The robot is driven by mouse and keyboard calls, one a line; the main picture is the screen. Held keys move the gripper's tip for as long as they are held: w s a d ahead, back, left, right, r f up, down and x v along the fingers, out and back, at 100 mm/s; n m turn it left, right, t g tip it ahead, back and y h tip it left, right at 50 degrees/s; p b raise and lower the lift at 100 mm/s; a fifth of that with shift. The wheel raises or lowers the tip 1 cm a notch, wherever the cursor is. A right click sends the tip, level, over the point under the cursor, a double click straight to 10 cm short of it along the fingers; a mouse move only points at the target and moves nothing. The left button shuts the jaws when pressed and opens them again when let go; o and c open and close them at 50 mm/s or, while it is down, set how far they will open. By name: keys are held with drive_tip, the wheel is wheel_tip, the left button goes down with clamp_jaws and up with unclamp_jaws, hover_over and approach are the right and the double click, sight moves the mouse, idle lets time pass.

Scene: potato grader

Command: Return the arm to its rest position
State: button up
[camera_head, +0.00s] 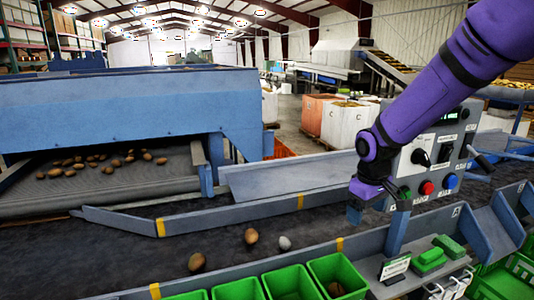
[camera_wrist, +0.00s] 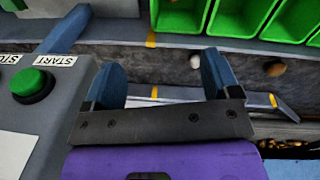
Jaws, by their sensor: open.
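My gripper (camera_head: 355,212) hangs at the end of my purple arm, in front of the left side of the grey control panel (camera_head: 432,158) in the head view. In the wrist view my gripper (camera_wrist: 160,78) shows two blue fingers spread apart with nothing between them. The panel's green START button (camera_wrist: 32,84) is just left of the fingers in that view. It appears apart from them.
A dark conveyor belt (camera_head: 110,245) carries a few scattered potatoes (camera_head: 251,236) below my gripper. Green bins (camera_head: 290,283) line its near edge. A blue machine (camera_head: 120,105) stands left, and a low grey guard rail (camera_head: 290,177) runs behind my gripper. Open air lies above the belt.

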drive_tip(key=s+d+r+m+t, duration=0.2)
drive_tip(key=s+d+r+m, duration=0.1)
drive_tip(key=s+r, duration=0.85)
drive_tip(key=s+d+r+m+t, duration=0.1)
drive_tip(key=s+r, duration=0.2)
drive_tip(key=s, duration=0.4)
drive_tip(key=s+d+r+m+t, duration=0.1)
drive_tip(key=s+r, duration=0.2)
drive_tip(key=s, duration=0.4)
drive_tip(key=shift+s+m+y, duration=0.2)
drive_tip(key=shift+m+y, duration=0.1)
drive_tip(key=shift+m, duration=0.1)
